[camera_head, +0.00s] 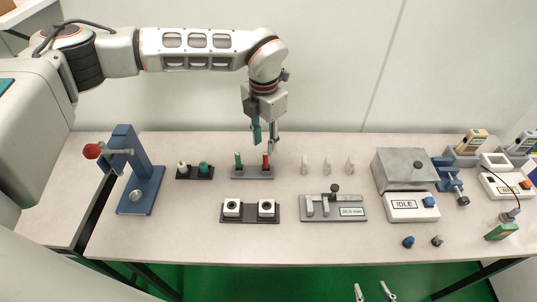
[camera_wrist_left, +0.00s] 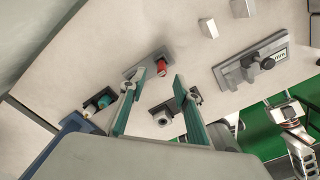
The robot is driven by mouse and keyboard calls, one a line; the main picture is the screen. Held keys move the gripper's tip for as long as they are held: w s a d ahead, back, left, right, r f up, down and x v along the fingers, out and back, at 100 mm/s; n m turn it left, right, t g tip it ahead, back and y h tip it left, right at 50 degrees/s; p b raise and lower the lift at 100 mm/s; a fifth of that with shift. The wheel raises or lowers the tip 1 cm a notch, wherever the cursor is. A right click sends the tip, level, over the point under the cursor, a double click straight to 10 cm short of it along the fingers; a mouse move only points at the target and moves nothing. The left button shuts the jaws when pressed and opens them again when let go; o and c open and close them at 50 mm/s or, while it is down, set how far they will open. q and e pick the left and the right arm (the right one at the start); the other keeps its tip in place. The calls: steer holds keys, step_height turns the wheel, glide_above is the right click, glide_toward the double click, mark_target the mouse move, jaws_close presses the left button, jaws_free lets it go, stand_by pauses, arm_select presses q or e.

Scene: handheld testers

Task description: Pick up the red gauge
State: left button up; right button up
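The red gauge (camera_head: 266,162) stands upright at the right end of a small grey holder (camera_head: 252,174). A green gauge (camera_head: 238,159) stands at its left end. My left gripper (camera_head: 265,143) points down just above the red gauge, open and empty. In the left wrist view the red gauge (camera_wrist_left: 161,67) appears between the tips of my left gripper (camera_wrist_left: 160,76); the green gauge is not clearly visible there, probably behind a finger. My right gripper (camera_head: 372,287) is open and empty at the bottom edge of the head view, in front of the table.
A black holder (camera_head: 195,174) with white and green pieces is left of the grey holder. A black block with two white ring pieces (camera_head: 233,208) lies in front. A blue press (camera_head: 138,180) stands left; a measuring fixture (camera_head: 335,208) and IDLE box (camera_head: 405,208) are right.

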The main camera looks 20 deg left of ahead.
mark_target(265, 154)
arm_select(q)
steer(key=shift+s+f, duration=0.2)
steer(key=shift+f, duration=0.7)
step_height(265, 154, down, 5)
steer(key=shift+d+f, duration=0.1)
steer(key=shift+d, duration=0.05)
steer(key=shift+w, duration=0.1)
jaws_close()
